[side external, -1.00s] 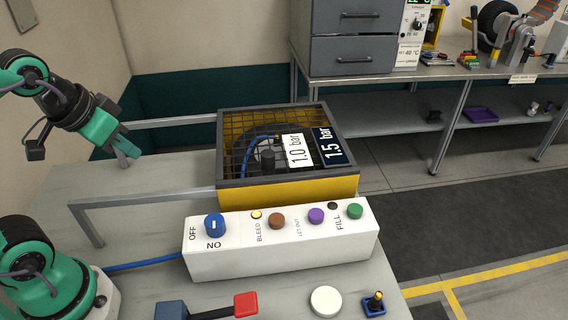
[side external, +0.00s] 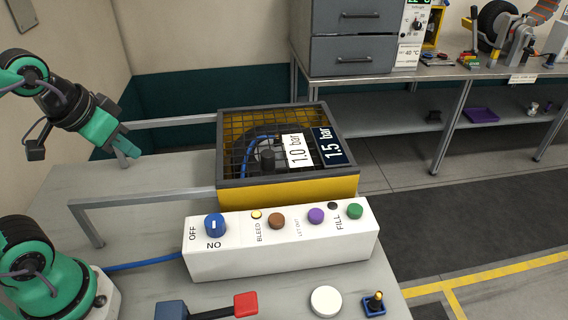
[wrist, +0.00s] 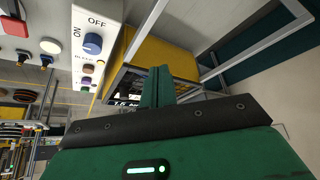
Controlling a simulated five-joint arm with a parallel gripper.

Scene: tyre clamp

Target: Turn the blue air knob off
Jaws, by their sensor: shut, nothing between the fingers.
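The blue air knob (side external: 215,226) sits at the left end of the white control box (side external: 290,258). OFF is printed to its left and a word reading NO below it. A short white mark shows on its face; I cannot tell which label it points to. In the wrist view the knob (wrist: 93,43) is at upper left, beside the OFF and ON labels. My gripper (side external: 134,151) is shut and empty, up and to the left of the knob, well apart from it. Its closed fingers also show in the wrist view (wrist: 161,83).
A yellow cage with a mesh lid (side external: 285,187) stands behind the box. Brown (side external: 276,221), purple (side external: 316,215) and green (side external: 355,211) buttons share the box. A red-handled lever (side external: 245,304), white round button (side external: 326,301) and small toggle (side external: 375,303) are in front. A metal rail (side external: 145,198) runs left.

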